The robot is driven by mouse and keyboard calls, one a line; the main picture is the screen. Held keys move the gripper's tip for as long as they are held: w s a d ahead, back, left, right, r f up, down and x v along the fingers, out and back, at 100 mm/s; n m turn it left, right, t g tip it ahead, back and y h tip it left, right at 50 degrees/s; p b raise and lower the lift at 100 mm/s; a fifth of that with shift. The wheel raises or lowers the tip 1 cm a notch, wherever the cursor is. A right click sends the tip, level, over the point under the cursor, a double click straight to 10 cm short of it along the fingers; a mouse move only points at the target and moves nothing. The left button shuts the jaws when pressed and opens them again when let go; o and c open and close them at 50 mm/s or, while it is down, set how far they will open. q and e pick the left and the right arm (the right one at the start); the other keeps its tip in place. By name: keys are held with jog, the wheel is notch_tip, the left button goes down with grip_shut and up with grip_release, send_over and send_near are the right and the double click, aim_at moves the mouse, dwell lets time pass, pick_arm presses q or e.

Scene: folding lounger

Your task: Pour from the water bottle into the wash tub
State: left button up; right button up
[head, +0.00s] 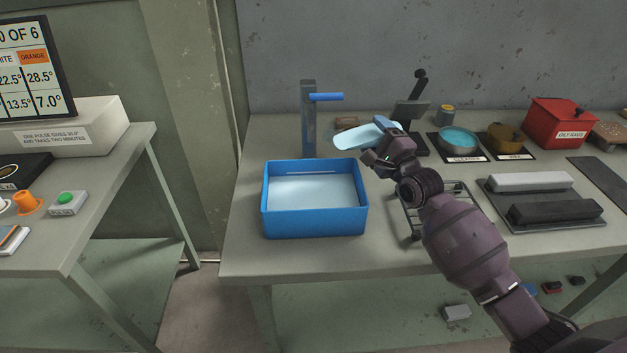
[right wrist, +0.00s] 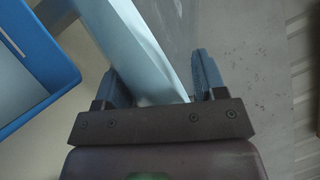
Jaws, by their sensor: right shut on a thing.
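The blue wash tub (head: 315,223) stands near the left front of the bench, with a pale, light-blue surface inside and a white line on its back inner wall. It also shows at the left of the right wrist view (right wrist: 38,55). My right gripper (head: 380,150) is shut on the water bottle (head: 358,137), a pale blue, see-through body. The bottle lies tilted close to level, its free end pointing left by the tub's back right corner. In the right wrist view the bottle (right wrist: 150,45) sits between the two fingers (right wrist: 160,82). No falling stream is visible. My left gripper is not in view.
A grey post with a blue spout (head: 326,97) stands behind the tub. A wire rack (head: 410,215) lies under my right arm. A bowl (head: 458,139), a red box (head: 556,124) and two bars (head: 543,181) are farther right. A second table (head: 100,180) stands left across a gap.

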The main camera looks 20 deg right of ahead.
jog(key=shift+w+r, duration=0.1)
jog(key=shift+r, duration=0.45)
jog(key=shift+a+r+n+p, duration=0.1)
jog(key=shift+r+n+p, duration=0.2)
jog(key=shift+p, duration=0.1)
jog(key=shift+a+r, duration=0.1)
jog(key=shift+r, duration=0.2)
jog(key=shift+a+r+n+p, duration=0.2)
jog(key=shift+r+n+p, duration=0.3)
jog(key=shift+r+p, duration=0.4)
jog(key=shift+r, duration=0.1)
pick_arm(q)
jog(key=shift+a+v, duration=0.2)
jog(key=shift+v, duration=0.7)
pick_arm(e)
jog(key=shift+r+n+y, duration=0.2)
jog(key=shift+n+y, duration=0.1)
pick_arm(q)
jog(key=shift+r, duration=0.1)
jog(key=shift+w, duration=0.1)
